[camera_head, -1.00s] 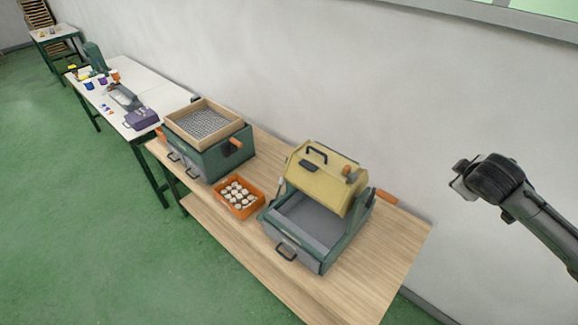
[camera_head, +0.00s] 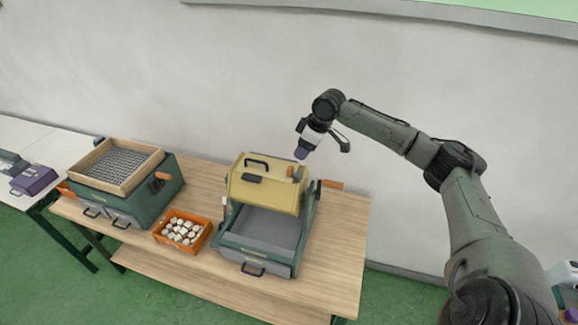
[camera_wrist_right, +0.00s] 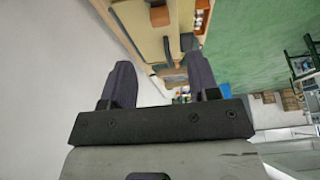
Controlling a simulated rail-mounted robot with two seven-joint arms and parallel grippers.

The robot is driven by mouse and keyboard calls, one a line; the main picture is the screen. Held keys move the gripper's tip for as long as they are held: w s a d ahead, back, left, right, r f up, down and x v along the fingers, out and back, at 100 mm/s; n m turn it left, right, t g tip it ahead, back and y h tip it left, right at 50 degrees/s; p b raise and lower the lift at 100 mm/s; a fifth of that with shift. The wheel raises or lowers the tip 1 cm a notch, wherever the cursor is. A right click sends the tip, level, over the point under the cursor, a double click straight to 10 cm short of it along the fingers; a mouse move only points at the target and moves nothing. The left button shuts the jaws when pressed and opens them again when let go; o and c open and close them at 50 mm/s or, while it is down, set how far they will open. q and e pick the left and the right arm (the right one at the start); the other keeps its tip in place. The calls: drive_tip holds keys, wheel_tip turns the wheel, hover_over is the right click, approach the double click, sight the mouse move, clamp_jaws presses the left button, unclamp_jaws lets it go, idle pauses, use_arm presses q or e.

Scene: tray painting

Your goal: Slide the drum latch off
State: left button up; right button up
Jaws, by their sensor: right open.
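The yellow drum (camera_head: 262,197) sits upright on a green machine with a grey tray (camera_head: 268,231) in front. A black handle (camera_head: 256,162) and a small dark block (camera_head: 251,178), perhaps the latch, are on its top. My left gripper is not in view.
An orange crate (camera_head: 204,238) of whitish round things stands left of the machine. Farther left is a green box with a wooden-framed sieve (camera_head: 116,164). The wooden tabletop (camera_head: 340,235) is bare at the right. The wall (camera_head: 230,70) is behind.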

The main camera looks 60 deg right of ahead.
sight(290, 168)
drive_tip(key=p+x, duration=0.1)
drive_tip(key=x, duration=0.7)
drive_tip(key=shift+w+f, duration=0.15)
drive_tip(key=shift+f, duration=0.1)
drive_tip(key=shift+x, duration=0.85)
drive_tip(key=c, duration=0.6)
clamp_jaws()
